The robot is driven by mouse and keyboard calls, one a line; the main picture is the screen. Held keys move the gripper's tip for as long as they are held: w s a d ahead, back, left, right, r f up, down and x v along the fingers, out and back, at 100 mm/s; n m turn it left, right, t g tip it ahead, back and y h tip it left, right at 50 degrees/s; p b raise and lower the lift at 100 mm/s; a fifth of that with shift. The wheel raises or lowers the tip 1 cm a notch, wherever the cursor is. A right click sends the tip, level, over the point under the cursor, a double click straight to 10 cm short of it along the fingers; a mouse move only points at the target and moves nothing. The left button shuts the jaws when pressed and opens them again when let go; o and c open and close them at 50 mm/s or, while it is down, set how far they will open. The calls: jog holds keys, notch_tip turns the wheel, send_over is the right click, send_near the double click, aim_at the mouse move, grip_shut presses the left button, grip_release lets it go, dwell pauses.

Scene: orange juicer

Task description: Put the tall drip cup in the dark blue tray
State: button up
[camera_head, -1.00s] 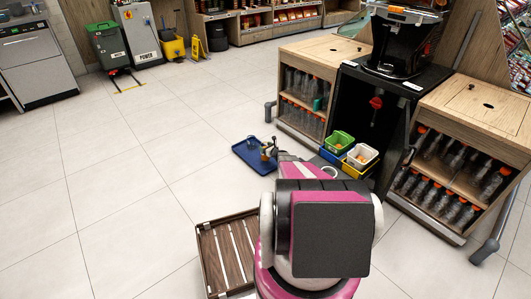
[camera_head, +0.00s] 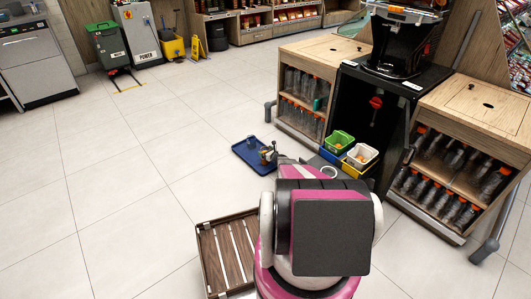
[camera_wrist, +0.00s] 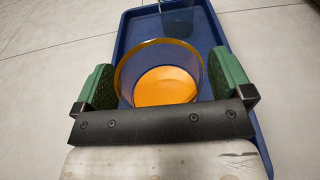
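The dark blue tray (camera_head: 247,163) lies on the floor left of the juicer stand and fills the middle of the wrist view (camera_wrist: 125,28). A clear cup with an orange rim and an orange bottom (camera_wrist: 167,85), seemingly the tall drip cup, is over the tray, between the green finger pads of my gripper (camera_wrist: 163,92). The pads are close against both its sides; whether they press on it is unclear. Its base hides its contact with the tray. A second clear bluish cup (camera_wrist: 177,18) stands at the tray's far end. My gripper (camera_head: 268,153) is small in the head view.
A slatted wooden crate (camera_head: 226,256) is left of my base. The floor left of the tray is clear.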

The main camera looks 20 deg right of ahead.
jog(key=shift+r, duration=0.1)
jog(key=a+r+v, duration=0.1)
jog(key=v, duration=0.7)
jog(key=s+a+r+n+g+y, duration=0.2)
jog(key=s+a+r+n+g, duration=0.3)
jog(key=s+a+r+n, duration=0.6)
jog(key=s+a+r+n+g+y, duration=0.2)
jog(key=s+a+r+n+g, duration=0.4)
jog(key=a+r, duration=0.8)
jog(key=s+a+r+n+g+h, duration=0.2)
jog(key=s+r+n, duration=0.5)
jog(key=s, duration=0.7)
jog(key=s+a+r+n+g+h, duration=0.2)
jog(key=s+a+r+n+h, duration=0.2)
jog(key=s+r+n+h, duration=0.3)
jog(key=s+r+n, duration=0.1)
jog(key=s+r, duration=0.3)
jog(key=s, duration=0.3)
jog(key=shift+s+h, duration=0.3)
jog(key=shift+d, duration=0.1)
